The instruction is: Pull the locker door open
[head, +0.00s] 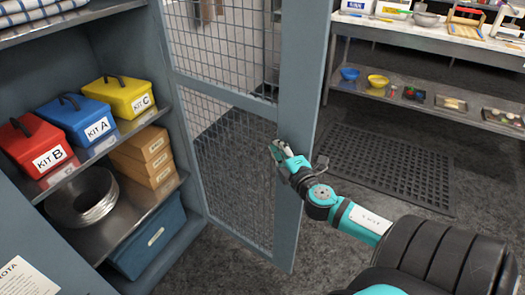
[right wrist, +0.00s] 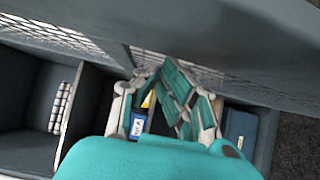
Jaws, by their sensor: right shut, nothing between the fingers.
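The locker door (head: 296,120) is a blue-grey frame with wire mesh panels, and it stands wide open, swung out to the right of the locker (head: 195,120). My right gripper (head: 275,150) is shut and empty, at the door's inner side by the frame's free edge; I cannot tell whether it touches. In the right wrist view the teal gripper fingers (right wrist: 178,95) are close together below the door (right wrist: 230,40). The door's handle is not clearly visible. My left gripper is not in view.
A black floor mat (head: 385,165) and a steel shelf table (head: 430,98) lie right. Floor below the door is clear.

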